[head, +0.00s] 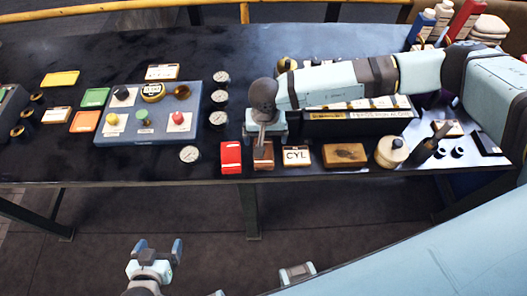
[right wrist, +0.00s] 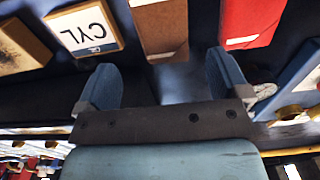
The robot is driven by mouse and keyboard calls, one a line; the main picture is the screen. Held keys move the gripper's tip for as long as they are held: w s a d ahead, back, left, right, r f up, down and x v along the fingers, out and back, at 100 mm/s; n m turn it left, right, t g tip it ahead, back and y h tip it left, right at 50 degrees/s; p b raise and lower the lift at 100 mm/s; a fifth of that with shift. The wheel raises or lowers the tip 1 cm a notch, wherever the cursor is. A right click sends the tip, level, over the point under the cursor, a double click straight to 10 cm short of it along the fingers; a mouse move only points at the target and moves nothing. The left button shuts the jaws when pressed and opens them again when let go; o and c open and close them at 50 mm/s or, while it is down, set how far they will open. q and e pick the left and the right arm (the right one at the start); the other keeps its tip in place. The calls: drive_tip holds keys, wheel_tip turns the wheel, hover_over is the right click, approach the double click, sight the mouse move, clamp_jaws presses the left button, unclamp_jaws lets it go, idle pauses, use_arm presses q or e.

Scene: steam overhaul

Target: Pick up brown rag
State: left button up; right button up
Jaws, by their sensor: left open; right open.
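The brown rag (head: 263,155) looks like a folded, flat-sided brown piece near the front edge of the dark table, between a red piece (head: 231,157) and the CYL sign (head: 296,155). My right gripper (head: 264,133) is just above and behind it, hiding its rear part in the head view. In the right wrist view the brown rag (right wrist: 160,25) lies beyond the gap between the open, empty fingers of my right gripper (right wrist: 163,75). My left gripper (head: 157,250) is open and empty, low in front of the table.
A wooden block (head: 344,155) and a round cream container (head: 391,151) stand to the right. Gauges (head: 190,154) and a blue control board (head: 150,112) are left. Bottles (head: 422,25) stand at the back right.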

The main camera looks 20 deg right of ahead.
drive_tip(key=f, duration=0.1)
drive_tip(key=f+p, duration=0.1)
drive_tip(key=f, duration=0.3)
drive_tip(key=shift+s+a+f+p, duration=0.2)
drive_tip(key=shift+a+f+p, duration=0.1)
drive_tip(key=shift+p, duration=0.1)
drive_tip(key=shift+f, duration=0.2)
drive_tip(key=c, duration=1.1)
